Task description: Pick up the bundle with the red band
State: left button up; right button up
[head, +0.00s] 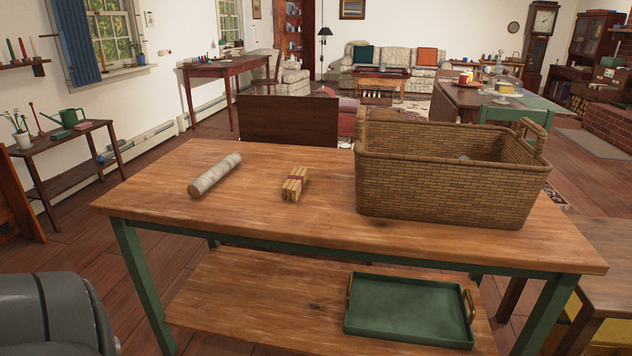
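A small bundle of light wooden sticks (294,184) lies on the wooden tabletop (300,228), left of the wicker basket. A dark red band runs around its middle. Nothing touches it. Neither of my grippers shows in the head view.
A grey-white log or roll (215,175) lies left of the bundle. A large wicker basket (447,190) stands on the right, with something pale barely visible inside. A green tray (410,311) with brass-coloured handles sits on the lower shelf (255,305). The tabletop's front strip is clear.

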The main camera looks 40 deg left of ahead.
aim_at(295, 183)
jog(key=i+l+u, duration=0.25)
jog(key=i, duration=0.25)
jog(key=i+l+u, duration=0.25)
jog(key=i, duration=0.2)
jog(key=u, duration=1.55)
jog(key=k+z, duration=0.1)
